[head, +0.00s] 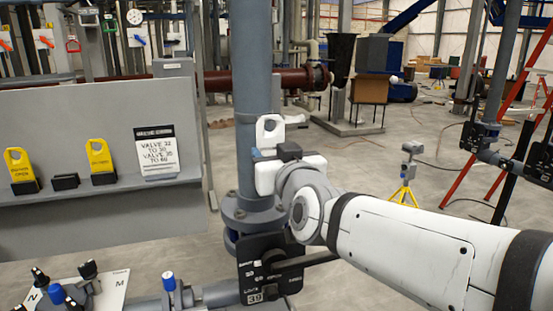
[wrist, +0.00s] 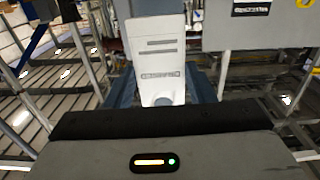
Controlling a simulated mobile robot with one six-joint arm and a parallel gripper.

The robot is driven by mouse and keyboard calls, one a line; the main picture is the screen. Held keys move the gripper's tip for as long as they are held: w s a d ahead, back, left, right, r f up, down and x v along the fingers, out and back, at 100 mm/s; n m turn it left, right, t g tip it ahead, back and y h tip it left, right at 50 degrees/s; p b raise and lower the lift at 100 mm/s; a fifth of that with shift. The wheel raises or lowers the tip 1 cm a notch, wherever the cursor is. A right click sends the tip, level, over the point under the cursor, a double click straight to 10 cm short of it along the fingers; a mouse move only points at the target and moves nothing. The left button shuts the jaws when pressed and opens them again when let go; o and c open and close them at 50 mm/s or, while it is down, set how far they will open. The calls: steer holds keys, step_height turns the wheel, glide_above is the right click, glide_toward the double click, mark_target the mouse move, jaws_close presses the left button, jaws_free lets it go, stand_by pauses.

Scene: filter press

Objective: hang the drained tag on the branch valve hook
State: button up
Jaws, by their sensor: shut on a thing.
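A white tag (head: 270,126) with a hole near its top stands up from my gripper (head: 288,154), in front of the blue-grey vertical pipe. In the wrist view the white tag (wrist: 156,65) shows grey printed lines and a label too blurred to read. My gripper is shut on its lower end, behind the dark finger edge (wrist: 160,120). Below my gripper, a flanged pipe joint (head: 252,212) carries a black valve plate (head: 262,268) marked 39. I cannot make out a branch valve hook for certain; my arm hides part of the pipe.
A grey shelf panel (head: 85,215) at left holds yellow tags (head: 20,172) (head: 101,163), an empty black holder (head: 65,182) and a valve notice (head: 156,152). A panel with knobs (head: 80,292) is at lower left. A yellow tripod (head: 404,192) and red ladder stand at right.

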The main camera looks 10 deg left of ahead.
steer(key=shift+x, duration=2.4)
steer(key=shift+w+a+f+b, duration=0.3)
steer(key=shift+w+f+b, duration=0.3)
steer(key=shift+f+b, duration=0.2)
steer(key=o, duration=1)
